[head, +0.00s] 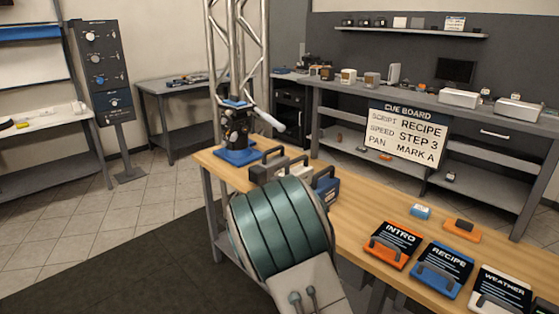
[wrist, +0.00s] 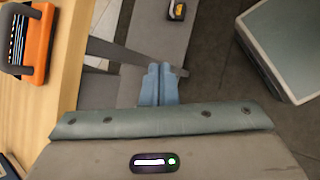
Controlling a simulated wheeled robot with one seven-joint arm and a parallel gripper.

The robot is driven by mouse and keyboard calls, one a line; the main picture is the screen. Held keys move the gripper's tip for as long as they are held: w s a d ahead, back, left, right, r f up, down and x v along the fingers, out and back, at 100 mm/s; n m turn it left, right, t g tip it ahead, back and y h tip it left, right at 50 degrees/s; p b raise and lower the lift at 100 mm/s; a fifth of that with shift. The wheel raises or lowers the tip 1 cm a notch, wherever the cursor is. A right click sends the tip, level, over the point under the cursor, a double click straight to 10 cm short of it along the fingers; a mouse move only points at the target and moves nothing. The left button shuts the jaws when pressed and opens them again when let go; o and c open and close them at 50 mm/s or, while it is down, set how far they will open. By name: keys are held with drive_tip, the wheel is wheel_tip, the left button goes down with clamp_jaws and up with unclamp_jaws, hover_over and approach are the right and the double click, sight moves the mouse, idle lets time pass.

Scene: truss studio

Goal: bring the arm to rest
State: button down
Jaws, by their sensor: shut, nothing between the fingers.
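My gripper (wrist: 158,85) shows in the wrist view with its two blue fingers together and nothing between them. It points down past the edge of the wooden table (wrist: 75,55), with grey surfaces and dark floor beneath. In the head view my arm's teal-banded part stands in front of the table (head: 355,210) and hides part of its near edge. The gripper's fingers cannot be made out in the head view.
Orange INTRO (head: 392,243), blue RECIPE (head: 441,268) and white WEATHER (head: 500,290) pieces lie on the table's right part. A blue-based device (head: 238,130) stands at its far left end, near handled blocks (head: 270,165). A cue board (head: 407,133) hangs behind.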

drive_tip(key=s+r+m+t+y+p, duration=0.1)
drive_tip(key=s+r+m+y, duration=0.3)
drive_tip(key=s+r, duration=0.4)
drive_tip(key=s+r+m+t+y+p, duration=0.1)
drive_tip(key=s+r+m+y+p, duration=0.2)
drive_tip(key=s+r+m, duration=0.4)
wheel_tip(320, 180, up, 7)
drive_tip(key=shift+s+a+r+t+y, duration=0.2)
drive_tip(key=shift+s+a+t+y, duration=0.15)
drive_tip(key=shift+s+y, duration=0.65)
drive_tip(key=shift+s+d, duration=0.1)
drive_tip(key=shift+s, duration=0.05)
